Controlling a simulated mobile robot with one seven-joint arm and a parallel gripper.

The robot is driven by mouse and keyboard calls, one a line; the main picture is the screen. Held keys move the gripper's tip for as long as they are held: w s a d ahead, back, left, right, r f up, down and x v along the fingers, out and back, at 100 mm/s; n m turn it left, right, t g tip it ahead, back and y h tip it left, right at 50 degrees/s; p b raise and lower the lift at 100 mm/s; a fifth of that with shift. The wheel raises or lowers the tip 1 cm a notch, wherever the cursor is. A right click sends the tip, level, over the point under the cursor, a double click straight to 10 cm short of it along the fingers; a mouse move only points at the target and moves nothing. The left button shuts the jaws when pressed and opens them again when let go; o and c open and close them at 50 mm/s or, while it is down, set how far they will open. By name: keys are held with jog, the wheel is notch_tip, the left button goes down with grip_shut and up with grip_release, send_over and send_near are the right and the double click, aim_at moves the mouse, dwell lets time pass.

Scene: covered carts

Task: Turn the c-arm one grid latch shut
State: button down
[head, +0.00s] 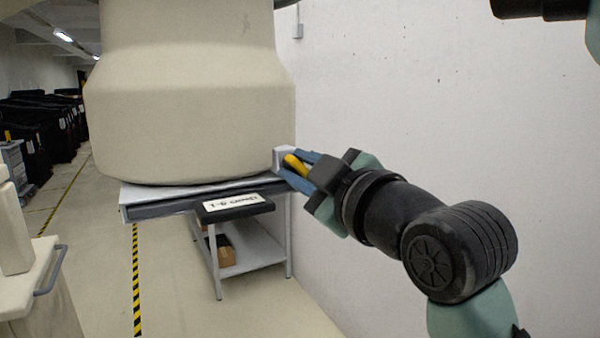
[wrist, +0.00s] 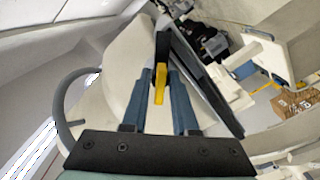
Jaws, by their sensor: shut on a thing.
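The yellow latch handle (head: 295,165) sits at a white block (head: 282,156) by the lower right corner of a beige covered cart (head: 190,110). My gripper (head: 291,168) reaches in from the right, and its blue fingers are shut on the yellow handle. In the wrist view the yellow handle (wrist: 159,84) stands between the two blue fingers of my gripper (wrist: 160,90), roughly in line with them. The handle's far end meets a dark strip. The latch's seat and inner parts are hidden, so I cannot tell its exact angle to the block.
A black plate with a white label (head: 230,203) juts out under the cart's tray edge (head: 150,195). Below is a shelf stand (head: 250,255) with a cardboard box (head: 226,252). A white wall (head: 450,100) runs close on the right. Floor is clear left of the stand.

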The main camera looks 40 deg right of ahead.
jog(key=m, duration=0.4)
jog(key=shift+m, duration=0.3)
jog(key=m+p, duration=0.1)
jog(key=m, duration=0.3)
jog(key=shift+f, duration=0.1)
jog(key=shift+m, duration=0.3)
jog(key=c, duration=0.9)
grip_release()
jog(key=b+v, duration=0.4)
jog(key=v, duration=0.9)
jog(key=shift+w+a, duration=0.1)
jog(key=shift+w, duration=0.05)
